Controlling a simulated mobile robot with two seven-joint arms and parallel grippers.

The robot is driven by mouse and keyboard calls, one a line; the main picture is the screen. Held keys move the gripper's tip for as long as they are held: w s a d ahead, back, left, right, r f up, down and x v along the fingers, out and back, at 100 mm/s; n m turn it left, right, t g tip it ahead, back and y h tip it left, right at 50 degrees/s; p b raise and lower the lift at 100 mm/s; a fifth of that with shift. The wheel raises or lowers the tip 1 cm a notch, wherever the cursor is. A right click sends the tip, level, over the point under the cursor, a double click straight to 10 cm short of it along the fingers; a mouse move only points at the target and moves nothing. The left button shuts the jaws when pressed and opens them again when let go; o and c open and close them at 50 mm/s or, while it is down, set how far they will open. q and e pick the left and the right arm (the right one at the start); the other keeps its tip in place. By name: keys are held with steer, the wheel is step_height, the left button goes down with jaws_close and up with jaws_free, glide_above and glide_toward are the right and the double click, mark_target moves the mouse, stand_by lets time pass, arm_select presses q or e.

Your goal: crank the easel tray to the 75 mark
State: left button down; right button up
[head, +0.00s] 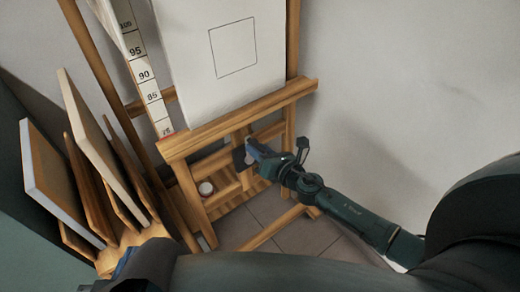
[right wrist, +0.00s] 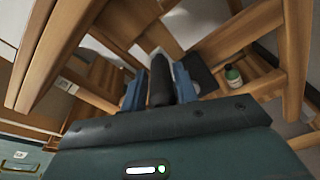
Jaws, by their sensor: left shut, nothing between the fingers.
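The wooden easel tray (head: 240,117) holds a white canvas (head: 225,50) with a drawn square. A white scale (head: 144,78) left of the canvas shows 95, 90 and 85. Lower, a small red mark (head: 166,133) sits by the tray's left end, its number too small to read surely. My right gripper (head: 252,155) is below the tray. In the right wrist view its blue fingers (right wrist: 160,88) close on the dark crank handle (right wrist: 160,68) from both sides. The rest of the crank is mostly hidden. My left gripper (head: 122,268) shows only partly at the bottom left, shut and empty.
Boards (head: 55,185) lean in a wooden rack at the left, close to my left gripper. The easel's legs frame my right gripper.

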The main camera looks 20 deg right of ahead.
steer(key=o, duration=0.3)
steer(key=shift+d, duration=0.1)
steer(key=shift+s+d, duration=0.1)
steer(key=shift+s, duration=0.15)
steer(key=shift+b+v, duration=0.5)
steer(key=shift+v, duration=5.85)
steer(key=shift+r, duration=0.15)
steer(key=shift+s, duration=0.1)
